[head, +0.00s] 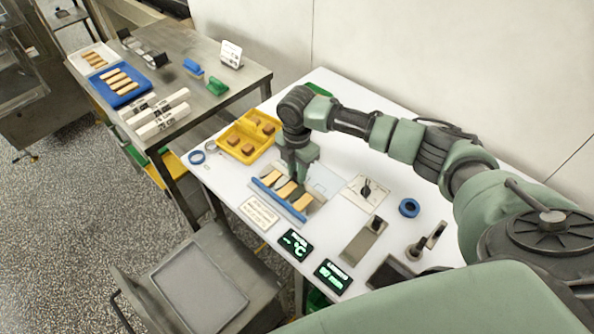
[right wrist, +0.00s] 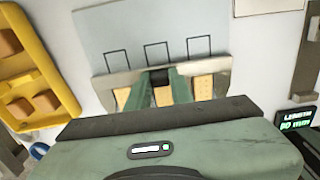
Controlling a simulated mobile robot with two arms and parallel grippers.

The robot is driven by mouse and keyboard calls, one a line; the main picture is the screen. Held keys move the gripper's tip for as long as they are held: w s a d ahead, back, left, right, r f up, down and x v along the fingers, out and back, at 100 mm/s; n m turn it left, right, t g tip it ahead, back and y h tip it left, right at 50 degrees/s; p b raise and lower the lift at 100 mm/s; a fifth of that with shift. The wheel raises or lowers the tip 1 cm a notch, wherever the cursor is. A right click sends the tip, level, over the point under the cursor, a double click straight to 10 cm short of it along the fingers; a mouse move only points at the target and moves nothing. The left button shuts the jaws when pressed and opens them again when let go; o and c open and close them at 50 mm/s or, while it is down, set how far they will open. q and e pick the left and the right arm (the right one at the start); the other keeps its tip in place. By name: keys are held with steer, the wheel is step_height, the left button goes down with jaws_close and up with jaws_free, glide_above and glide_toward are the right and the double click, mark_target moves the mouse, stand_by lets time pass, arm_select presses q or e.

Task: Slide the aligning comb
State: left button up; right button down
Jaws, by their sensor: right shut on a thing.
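My right gripper (head: 297,174) reaches down over the far side of a small work area on the white table. In the right wrist view its green fingers (right wrist: 153,92) are shut on the dark grip of a pale metal bar (right wrist: 215,66), seemingly the aligning comb. Several tan biscuit fingers (head: 286,188) lie side by side between the gripper and a blue bar (head: 277,199). Biscuits also show beside the fingers in the wrist view (right wrist: 204,86). A pale plate (head: 324,180) with three outlined rectangles lies beyond the comb. The gripper hides part of the comb. My left gripper is not in view.
A yellow tray (head: 228,134) with brown pieces stands left of the work area. A square plate with a dark knob (head: 366,190), a blue ring (head: 409,207) and black displays (head: 295,244) lie nearby. A steel side table (head: 215,103) holds trays and blocks.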

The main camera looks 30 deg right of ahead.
stand_by(0.6)
steer(key=d, duration=0.2)
steer(key=w+d+b, duration=0.1)
steer(key=d, duration=0.1)
steer(key=w+d, duration=0.1)
steer(key=d, duration=0.2)
steer(key=shift+w, duration=0.25)
steer(key=shift+d, duration=0.3)
steer(key=shift+r, duration=0.1)
steer(key=shift+w, duration=0.1)
steer(key=c, duration=1.4)
jaws_free()
steer(key=shift+o, duration=0.8)
